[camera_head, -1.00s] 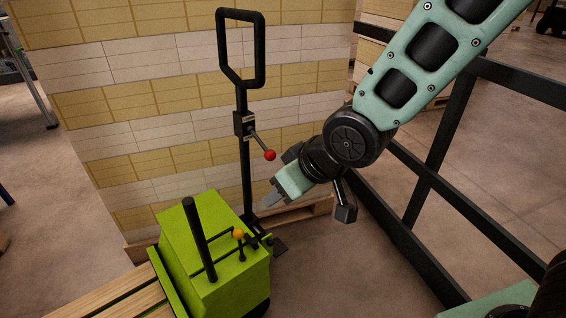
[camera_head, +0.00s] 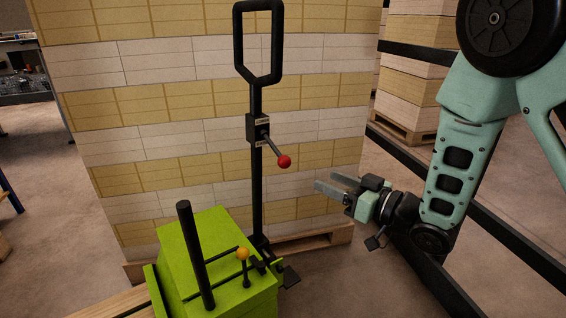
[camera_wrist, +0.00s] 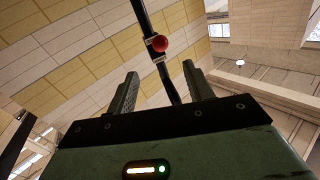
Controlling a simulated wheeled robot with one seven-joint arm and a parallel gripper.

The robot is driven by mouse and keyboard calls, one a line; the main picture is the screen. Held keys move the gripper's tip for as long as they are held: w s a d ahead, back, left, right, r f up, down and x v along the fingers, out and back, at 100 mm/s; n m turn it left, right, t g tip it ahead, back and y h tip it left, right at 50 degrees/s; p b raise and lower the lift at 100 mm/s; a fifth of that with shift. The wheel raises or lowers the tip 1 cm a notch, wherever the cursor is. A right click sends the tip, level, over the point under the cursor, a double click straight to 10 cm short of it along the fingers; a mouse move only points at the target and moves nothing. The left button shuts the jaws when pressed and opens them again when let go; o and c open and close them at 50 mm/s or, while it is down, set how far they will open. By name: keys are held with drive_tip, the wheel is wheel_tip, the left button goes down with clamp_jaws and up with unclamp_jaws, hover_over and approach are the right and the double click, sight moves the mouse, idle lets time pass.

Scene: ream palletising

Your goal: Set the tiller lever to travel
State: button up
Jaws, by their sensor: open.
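The tiller lever is a short dark rod with a red ball knob (camera_head: 284,161), pointing down and to the right from a black box (camera_head: 258,128) on the upright black tiller (camera_head: 256,195). The tiller has a loop handle (camera_head: 238,40) on top. My gripper (camera_head: 326,184) is open and empty, to the right of and a little below the red knob in the head view, apart from it. In the wrist view the red knob (camera_wrist: 159,43) shows beyond and between the open fingers (camera_wrist: 160,85), with the tiller behind it. The small labels on the box are unreadable.
A green truck body (camera_head: 190,240) with a black post and a yellow-knobbed small lever (camera_head: 243,254) stands below the tiller. A tall stack of reams (camera_head: 170,110) rises behind it. A dark rail (camera_head: 415,165) runs along the right.

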sight(281, 156)
drive_tip(key=x, duration=1.6)
drive_tip(key=shift+c, duration=0.3)
clamp_jaws()
drive_tip(key=shift+s+d+r+p, duration=0.15)
drive_tip(key=shift+r+p, duration=0.5)
drive_tip(key=shift+p, duration=0.55)
drive_tip(key=r+g+h+p, duration=0.1)
drive_tip(key=p, duration=0.1)
drive_tip(key=g+h+p, duration=0.1)
drive_tip(key=p, duration=0.2)
drive_tip(key=shift+s+d+r+m, duration=0.1)
drive_tip(key=shift+d+r+m, duration=0.1)
drive_tip(key=shift+r+m, duration=0.15)
drive_tip(key=shift+r+p, duration=0.25)
drive_tip(key=shift+p, duration=0.05)
